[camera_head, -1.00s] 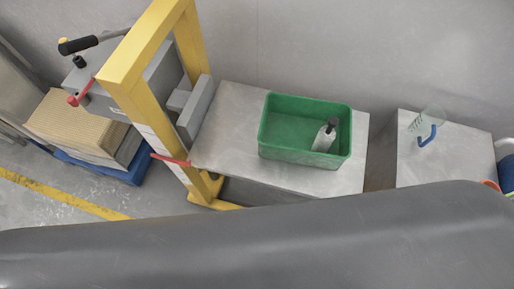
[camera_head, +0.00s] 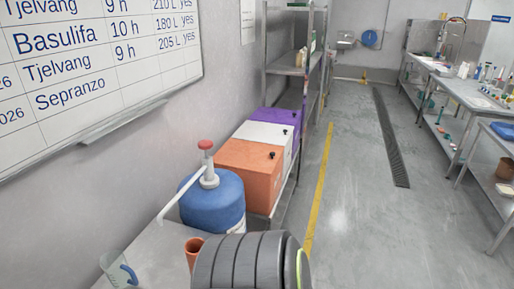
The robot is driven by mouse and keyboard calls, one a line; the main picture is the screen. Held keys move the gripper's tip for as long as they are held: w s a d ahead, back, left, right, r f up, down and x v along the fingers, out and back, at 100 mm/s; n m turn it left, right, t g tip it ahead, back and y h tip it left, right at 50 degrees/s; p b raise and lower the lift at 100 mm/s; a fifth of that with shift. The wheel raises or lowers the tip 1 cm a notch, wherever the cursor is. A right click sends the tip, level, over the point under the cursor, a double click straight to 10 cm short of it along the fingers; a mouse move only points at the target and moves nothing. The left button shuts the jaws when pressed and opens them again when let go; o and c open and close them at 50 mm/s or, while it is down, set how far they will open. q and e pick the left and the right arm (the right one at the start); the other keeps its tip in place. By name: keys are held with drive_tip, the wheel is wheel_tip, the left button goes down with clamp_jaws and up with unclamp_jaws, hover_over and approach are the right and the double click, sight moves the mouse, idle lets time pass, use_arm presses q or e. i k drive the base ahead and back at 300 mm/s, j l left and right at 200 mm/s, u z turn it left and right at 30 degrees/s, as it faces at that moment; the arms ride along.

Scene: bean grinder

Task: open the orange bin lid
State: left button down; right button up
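The orange bin (camera_head: 247,172) stands against the left wall, nearest of three bins in a row. Its orange top looks shut and has a small black knob (camera_head: 272,155) near its right edge. A white bin (camera_head: 265,136) and a purple bin (camera_head: 283,117) stand behind it. Neither of my grippers shows in the head view. A dark grey ribbed part (camera_head: 250,262) at the bottom, likely mine, stands in front of the bins.
A blue drum with a red-topped pump (camera_head: 212,205) stands just in front of the orange bin. A grey table (camera_head: 160,255) holds a clear jug with a blue handle (camera_head: 120,270). An orange-brown cup (camera_head: 194,250) is beside the drum. Open floor (camera_head: 345,200) lies right of the bins.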

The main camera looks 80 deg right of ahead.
sight(248, 156)
drive_tip(key=z, duration=2.7)
drive_tip(key=i+l, duration=0.75)
drive_tip(key=l, duration=0.15)
